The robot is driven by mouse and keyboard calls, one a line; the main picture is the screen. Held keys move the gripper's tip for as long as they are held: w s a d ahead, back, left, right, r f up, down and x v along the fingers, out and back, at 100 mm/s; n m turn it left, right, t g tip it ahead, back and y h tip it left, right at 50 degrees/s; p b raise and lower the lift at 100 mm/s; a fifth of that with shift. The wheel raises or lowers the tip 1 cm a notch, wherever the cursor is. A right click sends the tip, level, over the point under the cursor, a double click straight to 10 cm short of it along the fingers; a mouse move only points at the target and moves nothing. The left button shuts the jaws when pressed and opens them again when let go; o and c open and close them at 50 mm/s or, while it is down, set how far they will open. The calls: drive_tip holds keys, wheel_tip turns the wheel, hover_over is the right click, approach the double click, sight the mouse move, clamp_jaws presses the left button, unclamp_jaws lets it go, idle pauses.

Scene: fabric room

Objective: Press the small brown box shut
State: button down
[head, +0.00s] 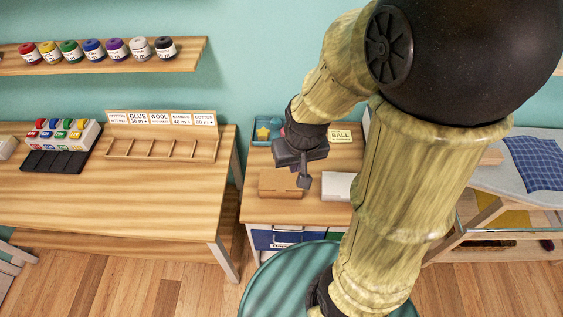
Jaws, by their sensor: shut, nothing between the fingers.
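The small brown box (279,184) sits on the small wooden table, near its front left part. Its top looks flat, but whether the lid is fully shut is too small to tell. My gripper (304,183) is shut and empty, pointing down at the box's right end. The fingers overlap the box's right edge in the head view; I cannot tell whether they touch it. My gripper body hides part of the table behind the box.
A white box (337,187) lies just right of the brown box. A teal tray (264,131) and a "BALL" card (340,136) stand behind. A larger table (130,205) with a divided wooden rack (160,148) is at left. My arm hides much of the right side.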

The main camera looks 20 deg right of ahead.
drive_tip(key=w+f+m+g, duration=0.1)
drive_tip(key=w+f+m, duration=0.1)
drive_tip(key=w+f, duration=0.5)
drive_tip(key=m+g+p, duration=0.1)
hover_over(281, 183)
wheel_tip(281, 183, down, 10)
drive_tip(key=shift+f+b, duration=2.5)
drive_tip(key=shift+f, duration=0.65)
drive_tip(key=shift+f+b, duration=1.25)
drive_tip(key=shift+f, duration=0.5)
drive_tip(key=shift+s+r+p, duration=0.1)
drive_tip(key=shift+r+p, duration=2.65)
drive_tip(key=shift+r, duration=0.8)
